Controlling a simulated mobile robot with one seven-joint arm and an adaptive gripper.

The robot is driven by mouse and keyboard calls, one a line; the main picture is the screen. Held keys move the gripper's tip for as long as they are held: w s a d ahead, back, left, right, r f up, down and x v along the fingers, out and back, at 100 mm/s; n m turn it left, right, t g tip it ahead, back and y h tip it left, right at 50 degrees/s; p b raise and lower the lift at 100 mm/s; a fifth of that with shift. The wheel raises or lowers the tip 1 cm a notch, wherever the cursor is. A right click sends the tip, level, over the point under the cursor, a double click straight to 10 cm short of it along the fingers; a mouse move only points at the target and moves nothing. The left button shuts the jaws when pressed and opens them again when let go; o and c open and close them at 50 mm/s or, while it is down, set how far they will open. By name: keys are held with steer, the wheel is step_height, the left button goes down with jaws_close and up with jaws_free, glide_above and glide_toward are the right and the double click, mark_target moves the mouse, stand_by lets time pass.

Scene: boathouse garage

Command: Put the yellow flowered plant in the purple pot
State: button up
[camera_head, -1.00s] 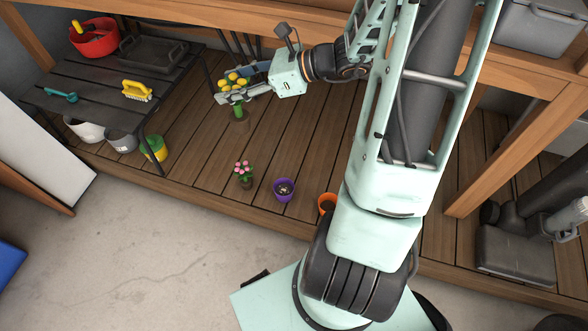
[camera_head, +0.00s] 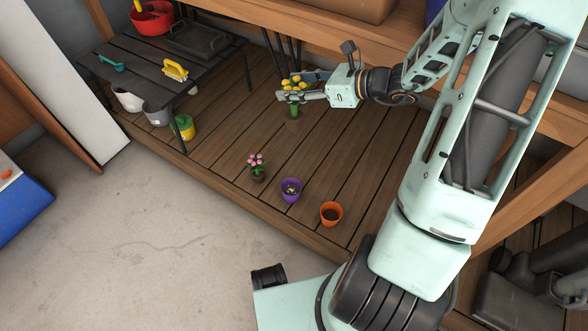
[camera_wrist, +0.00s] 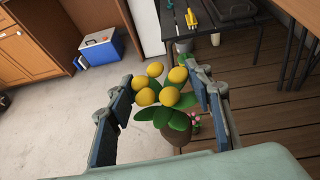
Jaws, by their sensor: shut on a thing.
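The yellow flowered plant (camera_head: 295,84) is between the fingers of my gripper (camera_head: 303,87), which is shut on it above the wooden deck. In the wrist view the plant (camera_wrist: 160,90) shows round yellow blooms, green leaves and a brown root ball, with a finger of my gripper (camera_wrist: 163,105) on each side. The purple pot (camera_head: 290,190) stands upright on the deck, nearer the front edge and below the gripper in the head view. Some pale bits show inside it. The pot cannot be made out in the wrist view.
A pink flowered plant (camera_head: 257,167) stands left of the purple pot, and an orange pot (camera_head: 331,213) stands to its right. A dark slatted table (camera_head: 130,73) with tools and a red bowl (camera_head: 152,18) is at the left. The deck between plant and pots is clear.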

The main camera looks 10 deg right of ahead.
steer(key=w+d+f+m+t+h, duration=0.1)
steer(key=w+f, duration=0.2)
steer(key=f, duration=0.2)
steer(key=w+f+m+h, duration=0.1)
steer(key=w+f, duration=0.2)
steer(key=f, duration=0.2)
step_height(320, 180, down, 33)
steer(key=s+a+m+t+h+b, duration=0.1)
steer(key=m+t+h+b, duration=0.1)
steer(key=m+t+h, duration=0.1)
steer(key=shift+m+h+b, duration=0.3)
steer(key=shift+m+h, duration=0.4)
steer(key=shift+m, duration=0.1)
steer(key=shift+a, duration=0.1)
steer(key=shift+f+b, duration=1.75)
steer(key=shift+f, duration=0.85)
